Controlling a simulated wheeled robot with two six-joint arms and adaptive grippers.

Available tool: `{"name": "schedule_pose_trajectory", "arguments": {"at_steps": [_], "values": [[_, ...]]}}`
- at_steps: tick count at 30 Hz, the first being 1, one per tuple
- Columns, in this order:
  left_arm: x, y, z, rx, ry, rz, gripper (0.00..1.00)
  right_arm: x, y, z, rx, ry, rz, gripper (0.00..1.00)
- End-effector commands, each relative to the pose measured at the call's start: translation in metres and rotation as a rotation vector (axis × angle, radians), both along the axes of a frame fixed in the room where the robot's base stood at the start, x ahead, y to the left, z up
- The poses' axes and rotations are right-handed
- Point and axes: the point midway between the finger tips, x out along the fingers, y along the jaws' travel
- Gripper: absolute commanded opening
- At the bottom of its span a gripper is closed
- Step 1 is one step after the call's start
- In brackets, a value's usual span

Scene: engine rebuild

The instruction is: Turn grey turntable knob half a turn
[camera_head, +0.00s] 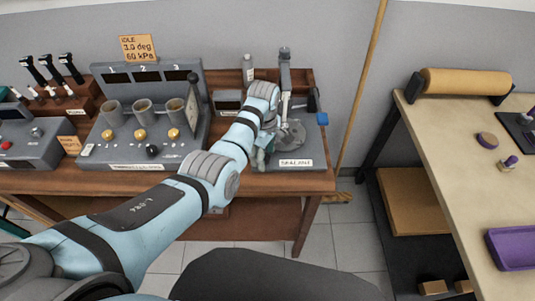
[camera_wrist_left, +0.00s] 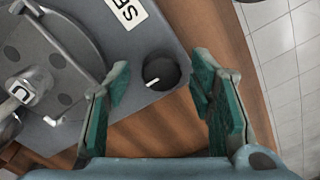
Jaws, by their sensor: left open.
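The turntable knob (camera_wrist_left: 161,71) is a round dark grey knob with a white mark toward its lower left in the wrist view. It sits on the corner of the grey base (camera_wrist_left: 178,45), beside the round turntable plate (camera_wrist_left: 75,42). My left gripper (camera_wrist_left: 158,84) is open, with teal fingertips apart on either side of the knob in this view; I cannot tell whether they touch it. In the head view my left gripper (camera_head: 262,157) is at the front left of the turntable station (camera_head: 307,135), and the knob is hidden behind it.
A grey console (camera_head: 135,155) with several knobs and cups stands left of my forearm. A wooden pole (camera_head: 360,90) leans right of the bench (camera_head: 320,182). A pale table (camera_head: 445,150) holds a roller and purple items. Tiled floor is free between them.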

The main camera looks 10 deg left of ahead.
Motion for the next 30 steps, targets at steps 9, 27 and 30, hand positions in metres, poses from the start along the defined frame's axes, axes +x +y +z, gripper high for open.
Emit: {"name": "schedule_pose_trajectory", "arguments": {"at_steps": [9, 27, 30], "values": [[0.000, -0.001, 0.002, 0.000, 0.001, -0.003, 0.11, -0.005, 0.000, 0.001, 0.001, 0.009, -0.001, 0.49], [-0.001, -0.001, 0.002, 0.000, 0.005, -0.130, 0.01, -0.005, 0.002, 0.010, 0.003, 0.009, -0.001, 0.49], [-0.001, -0.001, 0.002, 0.001, 0.005, -0.201, 0.01, -0.005, 0.002, 0.013, 0.003, 0.009, -0.001, 0.49]]}}
